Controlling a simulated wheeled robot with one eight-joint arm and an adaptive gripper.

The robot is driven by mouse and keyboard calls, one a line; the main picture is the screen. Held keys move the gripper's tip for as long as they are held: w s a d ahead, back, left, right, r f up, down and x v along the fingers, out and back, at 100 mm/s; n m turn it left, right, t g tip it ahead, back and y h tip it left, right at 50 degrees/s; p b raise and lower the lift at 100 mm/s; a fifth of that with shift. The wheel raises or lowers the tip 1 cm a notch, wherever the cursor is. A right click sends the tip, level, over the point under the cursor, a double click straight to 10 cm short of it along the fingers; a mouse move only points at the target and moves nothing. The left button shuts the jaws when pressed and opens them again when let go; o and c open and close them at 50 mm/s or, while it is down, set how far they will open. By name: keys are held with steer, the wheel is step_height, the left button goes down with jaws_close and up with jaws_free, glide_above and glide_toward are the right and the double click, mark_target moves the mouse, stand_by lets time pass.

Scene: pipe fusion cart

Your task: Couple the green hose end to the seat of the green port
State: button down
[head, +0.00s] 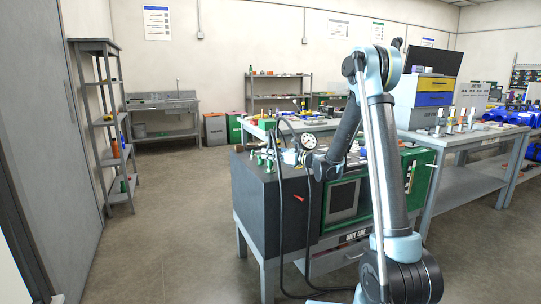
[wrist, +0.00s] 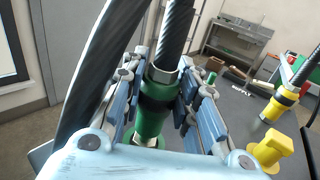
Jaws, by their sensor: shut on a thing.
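In the wrist view my gripper (wrist: 158,100) is shut on the green hose end (wrist: 160,75), with one blue-grey finger on each side. A braided dark hose rises from its metal nut. Below it are a black band and a green cylinder with a round flange, which looks like the green port (wrist: 150,125). The hose end stands in line above it, nearly upright; I cannot tell whether it is fully seated. In the head view my gripper is at the cart top, where the fittings are small and partly hidden by my arm.
The dark cart (head: 268,205) has a gauge (head: 309,141) and hanging black cables. A yellow hose end (wrist: 276,106) and a yellow fitting (wrist: 272,150) stand right of my gripper. A thick dark hose crosses the left of the wrist view. Open floor lies left of the cart.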

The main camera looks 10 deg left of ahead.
steer(key=shift+f, duration=0.85)
steer(key=c, duration=1.2)
jaws_free()
steer(key=shift+o, duration=0.2)
steer(key=v, duration=1.2)
